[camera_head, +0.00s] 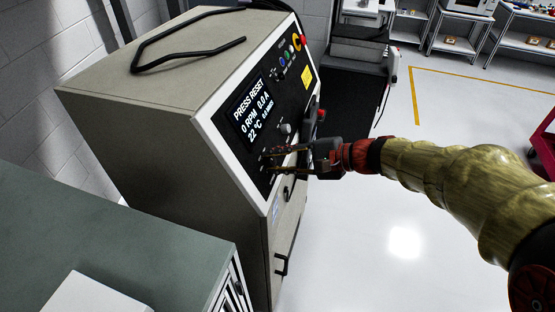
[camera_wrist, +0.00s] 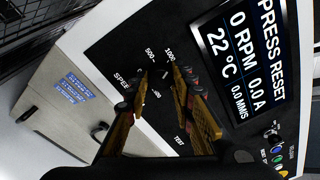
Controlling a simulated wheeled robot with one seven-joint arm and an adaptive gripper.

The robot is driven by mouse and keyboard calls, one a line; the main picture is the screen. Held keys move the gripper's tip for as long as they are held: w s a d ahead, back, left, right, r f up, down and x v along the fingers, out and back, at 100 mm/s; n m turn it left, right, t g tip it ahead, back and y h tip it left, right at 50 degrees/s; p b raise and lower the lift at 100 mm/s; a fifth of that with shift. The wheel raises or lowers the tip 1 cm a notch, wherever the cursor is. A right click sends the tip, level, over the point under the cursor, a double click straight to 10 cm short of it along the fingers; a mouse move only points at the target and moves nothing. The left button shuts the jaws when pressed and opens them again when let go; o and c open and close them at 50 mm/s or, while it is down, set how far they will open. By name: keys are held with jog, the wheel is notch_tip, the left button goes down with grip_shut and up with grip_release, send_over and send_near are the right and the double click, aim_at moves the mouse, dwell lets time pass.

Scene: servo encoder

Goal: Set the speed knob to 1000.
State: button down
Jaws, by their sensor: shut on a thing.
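The grey cabinet machine (camera_head: 150,90) has a sloped black control panel (camera_head: 262,125). Its display (camera_head: 254,112) reads PRESS RESET, 0 RPM, 0.0 A, 22 °C; it also shows in the wrist view (camera_wrist: 243,50). My gripper (camera_head: 267,162) reaches the lower panel from the right. In the wrist view its two fingers (camera_wrist: 157,80) are shut on the small dark speed knob, with 500 and 1000 printed above them and SPEED at left. The knob is mostly hidden by the fingertips, and I cannot read where its pointer stands.
A grey knob (camera_head: 286,128) sits just above my gripper on the panel. Coloured buttons (camera_head: 287,60) and a red stop button line the upper right. A black bar handle (camera_head: 190,50) lies on top. A green-grey cabinet (camera_head: 150,235) stands front left.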

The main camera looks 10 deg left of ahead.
jog(key=c, duration=1.5)
grip_release()
jog(key=shift+c, duration=0.2)
jog(key=shift+o, duration=0.2)
jog(key=shift+d, duration=0.1)
jog(key=v, duration=1.1)
jog(key=shift+d, duration=0.4)
jog(key=shift+r, duration=0.15)
